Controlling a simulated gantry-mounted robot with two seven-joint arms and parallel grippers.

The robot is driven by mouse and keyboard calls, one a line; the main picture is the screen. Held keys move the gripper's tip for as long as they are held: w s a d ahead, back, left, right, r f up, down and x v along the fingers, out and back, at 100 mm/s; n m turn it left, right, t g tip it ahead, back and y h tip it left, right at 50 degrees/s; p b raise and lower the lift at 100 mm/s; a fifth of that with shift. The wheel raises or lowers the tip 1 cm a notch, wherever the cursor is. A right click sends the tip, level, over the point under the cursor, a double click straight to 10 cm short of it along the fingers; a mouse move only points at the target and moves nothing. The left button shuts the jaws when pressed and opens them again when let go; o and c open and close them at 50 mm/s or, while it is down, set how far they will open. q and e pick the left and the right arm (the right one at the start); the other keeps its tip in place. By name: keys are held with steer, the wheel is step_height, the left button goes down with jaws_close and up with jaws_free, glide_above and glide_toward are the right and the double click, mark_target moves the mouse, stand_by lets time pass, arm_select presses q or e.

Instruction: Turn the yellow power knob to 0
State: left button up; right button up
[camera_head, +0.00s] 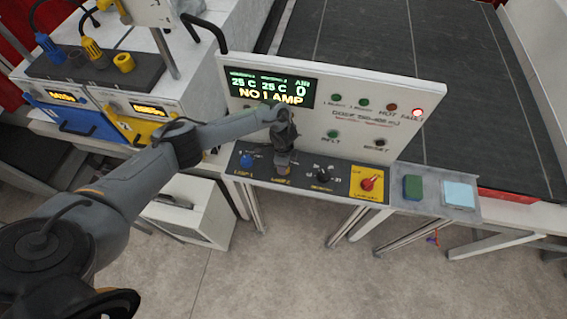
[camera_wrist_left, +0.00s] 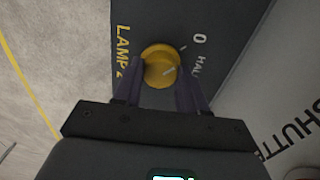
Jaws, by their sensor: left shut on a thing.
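The yellow power knob (camera_wrist_left: 161,66) shows in the left wrist view, on a dark panel strip with the yellow label "LAMP 2" on one side and white "0" and "HALF" marks on the other. A short pale line on its face slants up to the right; I cannot tell its exact setting. My left gripper (camera_wrist_left: 160,88) is shut on the knob, one finger on each side. In the head view my left gripper (camera_head: 283,168) reaches down to the control strip and hides the knob. My right gripper is not in view.
On the strip, a blue knob (camera_head: 246,161) sits left of my gripper; a black knob (camera_head: 323,175) and a red switch on a yellow plate (camera_head: 369,184) sit right. The upright panel (camera_head: 345,105) behind reads "NO LAMP" on its display (camera_head: 270,88). A red light (camera_head: 416,113) glows.

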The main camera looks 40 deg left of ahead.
arm_select(q)
steer(key=shift+r, duration=0.1)
steer(key=o, duration=1.1)
steer(key=shift+c, duration=0.2)
step_height(320, 180, up, 11)
steer(key=p, duration=0.1)
steer(key=shift+p, duration=0.3)
